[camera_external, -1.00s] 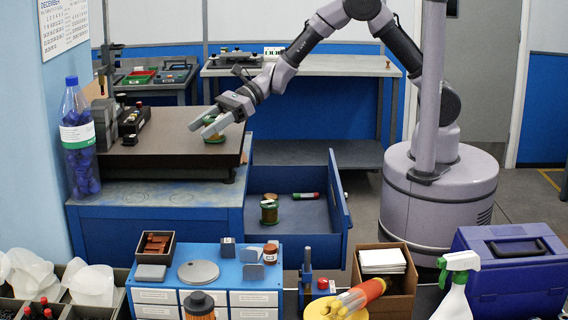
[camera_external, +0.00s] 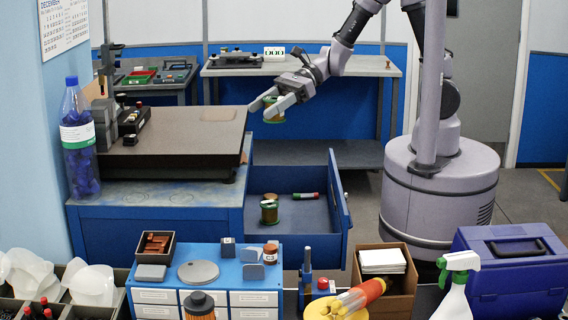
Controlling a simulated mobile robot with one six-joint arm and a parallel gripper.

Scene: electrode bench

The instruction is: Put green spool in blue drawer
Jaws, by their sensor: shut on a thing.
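My gripper (camera_external: 272,106) is shut on a green spool (camera_external: 272,117) with a copper-coloured middle. It holds the spool in the air, to the right of the dark plate and above the back of the open drawer. The blue drawer (camera_external: 342,212) is pulled out from the blue bench and stands open. The fingers partly hide the held spool.
The dark plate (camera_external: 185,130) on the bench is beside the drawer, with a black device (camera_external: 133,122) and a blue bottle (camera_external: 78,145) at its left. A blue cabinet (camera_external: 205,275) stands in front. The drawer's right part is bare.

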